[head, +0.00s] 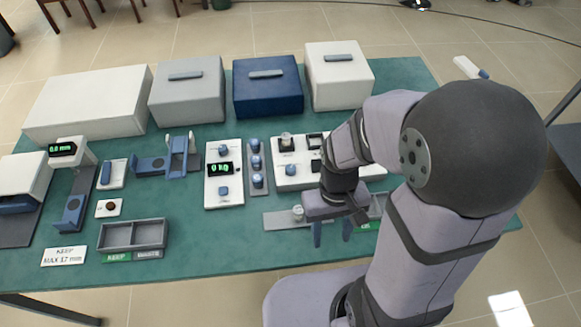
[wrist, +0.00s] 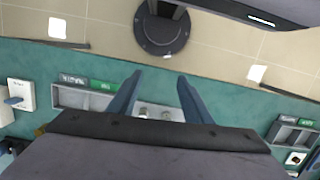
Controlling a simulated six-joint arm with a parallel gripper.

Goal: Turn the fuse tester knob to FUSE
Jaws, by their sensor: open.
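My gripper (head: 332,241) is open, fingers down, to the right of this unit and nearer the table's front edge. In the wrist view my gripper (wrist: 158,92) shows two spread blue fingers. Small round pale parts (wrist: 144,113) show between them, partly hidden by the gripper body. No knob is seen between the fingers.
A blue-knobbed strip (head: 257,182) and a wider white panel (head: 288,182) stand beside the unit. A grey plate (head: 277,219) with a small pale cylinder lies left of my gripper. Divided trays (head: 133,223) are at front. Large boxes (head: 268,95) line the back.

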